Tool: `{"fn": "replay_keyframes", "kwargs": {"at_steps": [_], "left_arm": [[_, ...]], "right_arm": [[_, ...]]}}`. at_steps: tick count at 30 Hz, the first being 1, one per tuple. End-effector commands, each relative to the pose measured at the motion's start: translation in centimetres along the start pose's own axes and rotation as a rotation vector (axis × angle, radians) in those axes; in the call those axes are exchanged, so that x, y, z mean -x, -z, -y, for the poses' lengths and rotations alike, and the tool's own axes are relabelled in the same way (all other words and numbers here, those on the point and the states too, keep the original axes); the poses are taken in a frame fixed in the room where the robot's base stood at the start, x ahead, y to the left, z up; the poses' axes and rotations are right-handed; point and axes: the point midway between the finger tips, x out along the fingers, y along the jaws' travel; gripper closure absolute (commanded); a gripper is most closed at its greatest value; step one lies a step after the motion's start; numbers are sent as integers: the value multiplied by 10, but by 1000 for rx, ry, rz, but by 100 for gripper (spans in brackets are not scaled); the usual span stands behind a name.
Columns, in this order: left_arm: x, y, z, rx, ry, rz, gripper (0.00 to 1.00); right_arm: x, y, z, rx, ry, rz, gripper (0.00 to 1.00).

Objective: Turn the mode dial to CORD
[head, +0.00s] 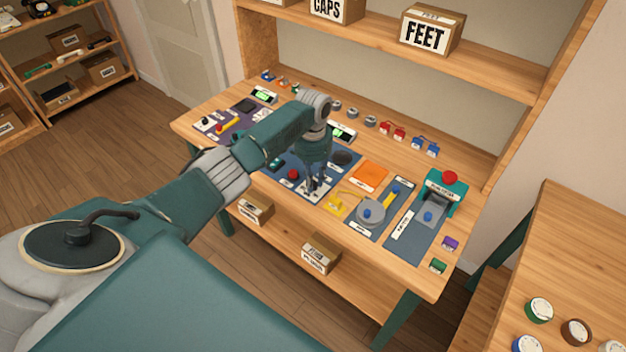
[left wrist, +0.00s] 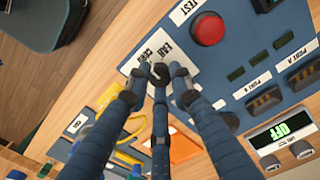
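The mode dial sits on a white plate (left wrist: 150,52) with printed labels, one reading CORD, on the blue test panel. My left gripper (head: 315,185) is lowered over this plate in the head view. In the left wrist view its three fingers (left wrist: 160,74) converge closely around the small dial, with the fingertips at its sides. The fingers cover most of the dial, so its pointing direction is hard to make out. A display (left wrist: 284,131) on the panel reads OFF in green. My right gripper is in neither view.
A red TEST button (left wrist: 207,29) is beside the plate, with ports labelled A and B farther along the panel. An orange pad (head: 368,174), a grey round fixture (head: 371,217) and a teal press (head: 446,188) stand to the right on the workbench. A shelf (head: 480,62) rises behind.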

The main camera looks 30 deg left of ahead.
Motion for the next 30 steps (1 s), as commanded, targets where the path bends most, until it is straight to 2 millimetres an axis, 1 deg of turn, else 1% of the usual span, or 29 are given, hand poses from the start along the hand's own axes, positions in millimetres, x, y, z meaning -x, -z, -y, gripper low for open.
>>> {"fn": "replay_keyframes", "kwargs": {"at_steps": [1,2,3,11,14,17,24,27,30], "left_arm": [[3,2,2,1,3,-6,69],[2,2,2,1,3,-6,63],[2,2,1,1,3,-5,60],[2,1,1,1,1,-2,60],[7,1,1,1,2,-4,60],[21,2,1,1,3,-6,60],[72,2,2,1,4,-7,60],[92,1,1,1,3,-6,60],[106,1,1,0,3,-6,60]], "right_arm": [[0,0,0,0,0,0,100],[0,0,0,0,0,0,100],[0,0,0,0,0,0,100],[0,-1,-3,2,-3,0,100],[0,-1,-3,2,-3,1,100],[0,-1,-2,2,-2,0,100],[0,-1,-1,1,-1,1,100],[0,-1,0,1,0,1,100],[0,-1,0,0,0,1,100]]}}
